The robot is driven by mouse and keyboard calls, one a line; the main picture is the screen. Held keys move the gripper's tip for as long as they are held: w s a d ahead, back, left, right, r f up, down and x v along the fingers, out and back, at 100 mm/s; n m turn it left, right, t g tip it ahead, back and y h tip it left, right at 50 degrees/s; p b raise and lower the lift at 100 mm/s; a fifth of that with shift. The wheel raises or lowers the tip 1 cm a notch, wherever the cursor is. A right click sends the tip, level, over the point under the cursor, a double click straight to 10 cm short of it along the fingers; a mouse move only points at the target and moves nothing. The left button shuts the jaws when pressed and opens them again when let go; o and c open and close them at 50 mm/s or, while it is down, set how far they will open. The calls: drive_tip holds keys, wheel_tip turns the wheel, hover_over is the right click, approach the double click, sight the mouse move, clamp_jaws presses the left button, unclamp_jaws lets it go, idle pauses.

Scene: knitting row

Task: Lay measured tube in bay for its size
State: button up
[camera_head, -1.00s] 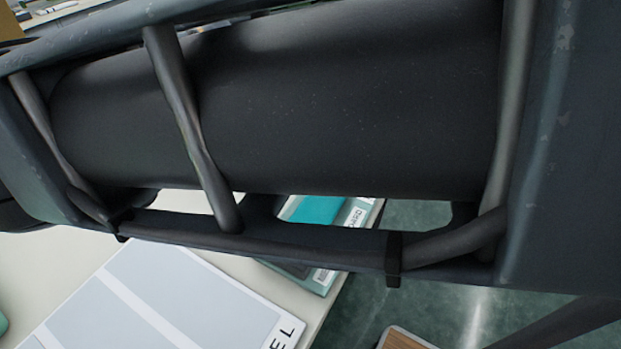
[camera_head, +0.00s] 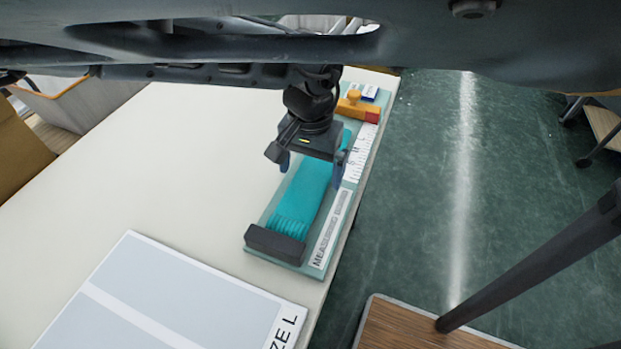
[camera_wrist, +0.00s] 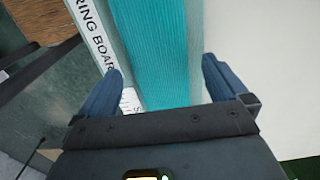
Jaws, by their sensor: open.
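A teal knitted tube (camera_head: 305,200) lies lengthwise on the measuring board (camera_head: 334,228), its ribbed end by a dark end block (camera_head: 275,244). My gripper (camera_head: 311,167) is open and empty above the tube, pointing down. In the wrist view, the fingers of my gripper (camera_wrist: 162,70) stand apart, one towards each side of the tube (camera_wrist: 155,40). I cannot tell how high they are above it. A flat mat with pale grey bays (camera_head: 185,290) lies at the near left; its visible lettering reads "ZE L". The rest of the mat is cut off.
An orange slider with a red end (camera_head: 357,106) sits at the board's far end. The pale table (camera_head: 180,170) is clear left of the board. Its right edge runs close beside the board, with green floor (camera_head: 420,200) beyond. A wooden-topped piece (camera_head: 400,330) stands at the lower right.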

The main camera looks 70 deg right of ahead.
drive_tip(key=shift+f, duration=0.85)
drive_tip(key=c, duration=1.1)
